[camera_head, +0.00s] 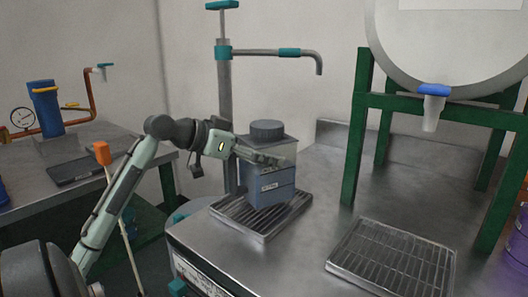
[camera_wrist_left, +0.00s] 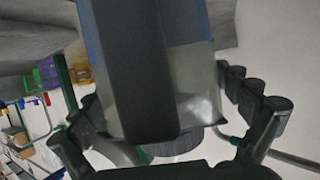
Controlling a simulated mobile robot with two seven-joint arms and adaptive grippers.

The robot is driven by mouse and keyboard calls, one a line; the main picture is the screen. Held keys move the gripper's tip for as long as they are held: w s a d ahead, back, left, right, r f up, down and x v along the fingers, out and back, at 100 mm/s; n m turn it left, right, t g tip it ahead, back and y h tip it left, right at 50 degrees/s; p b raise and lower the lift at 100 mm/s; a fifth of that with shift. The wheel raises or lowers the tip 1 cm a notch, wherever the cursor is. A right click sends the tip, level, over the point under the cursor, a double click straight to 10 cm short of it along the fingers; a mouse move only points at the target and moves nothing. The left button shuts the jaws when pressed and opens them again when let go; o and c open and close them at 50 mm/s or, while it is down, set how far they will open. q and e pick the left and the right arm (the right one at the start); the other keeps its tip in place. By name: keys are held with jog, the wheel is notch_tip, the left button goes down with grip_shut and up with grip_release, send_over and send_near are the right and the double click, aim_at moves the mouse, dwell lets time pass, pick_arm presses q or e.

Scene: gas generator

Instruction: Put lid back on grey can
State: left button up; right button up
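The grey can (camera_head: 272,187) is a boxy grey-blue container standing upright on a drip grate on the metal counter. A dark grey round lid (camera_head: 267,130) sits at its top; whether it is fastened cannot be told. My left gripper (camera_head: 272,159) reaches in from the left at the can's upper part and covers some of it. In the left wrist view the can (camera_wrist_left: 195,75) fills the middle, with a dark band down it. The spread fingers of my left gripper (camera_wrist_left: 160,95) lie on either side, with a gap on the right. My right gripper is not in view.
The drip grate (camera_head: 240,217) lies under a tap pipe (camera_head: 225,100). A second grate (camera_head: 393,262) is at front right. A green frame (camera_head: 362,130) carries a large tank with a blue-handled tap (camera_head: 433,103). The counter between the grates is clear.

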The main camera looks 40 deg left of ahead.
pick_arm(q)
jog(key=v, duration=1.2)
jog(key=shift+b, duration=0.3)
